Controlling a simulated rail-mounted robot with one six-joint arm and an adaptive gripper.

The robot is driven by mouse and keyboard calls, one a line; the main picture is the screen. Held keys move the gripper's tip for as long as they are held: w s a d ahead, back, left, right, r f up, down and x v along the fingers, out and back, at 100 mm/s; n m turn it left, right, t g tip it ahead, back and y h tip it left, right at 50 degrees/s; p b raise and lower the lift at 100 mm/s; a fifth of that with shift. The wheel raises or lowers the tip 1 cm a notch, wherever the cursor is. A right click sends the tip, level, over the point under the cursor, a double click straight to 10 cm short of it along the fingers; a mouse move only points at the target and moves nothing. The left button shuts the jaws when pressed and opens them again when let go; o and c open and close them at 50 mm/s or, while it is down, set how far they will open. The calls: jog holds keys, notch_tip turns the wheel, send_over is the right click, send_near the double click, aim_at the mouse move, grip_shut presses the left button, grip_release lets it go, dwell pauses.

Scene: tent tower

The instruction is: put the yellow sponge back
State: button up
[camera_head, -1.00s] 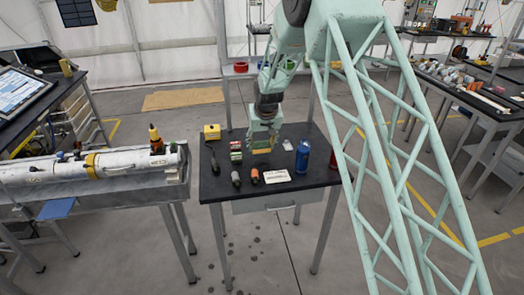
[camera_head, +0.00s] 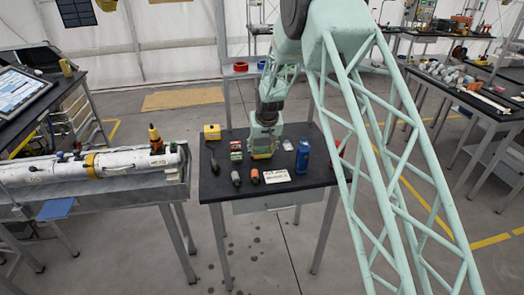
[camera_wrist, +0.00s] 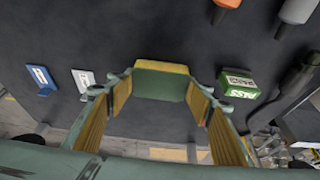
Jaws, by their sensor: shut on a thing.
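The yellow sponge (camera_wrist: 162,70) has a green side and sits between my two fingertips in the wrist view. My gripper (camera_wrist: 162,90) is shut on it, with a yellow-padded finger on each side. In the head view my gripper (camera_head: 264,146) is low over the middle of the dark table (camera_head: 229,190). Only a thin yellow part of the sponge (camera_head: 262,156) shows beneath it there. I cannot tell whether the sponge touches the table.
A white labelled card (camera_head: 277,176) and an orange-ended tool (camera_head: 254,176) lie in front. A green PASS box (camera_wrist: 238,84) and a yellow box (camera_head: 211,132) are to the left in the head view.

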jog(key=shift+f, duration=0.2)
jog(key=o, duration=0.8)
jog(key=shift+o, duration=0.2)
jog(key=shift+r, duration=0.2)
jog(key=shift+s+r, duration=0.15)
jog(key=shift+r, duration=0.35)
jog(key=v, duration=1.1)
jog(key=shift+p, duration=0.35)
jog(key=shift+s+d+r, duration=0.1)
jog(key=shift+d, duration=0.05)
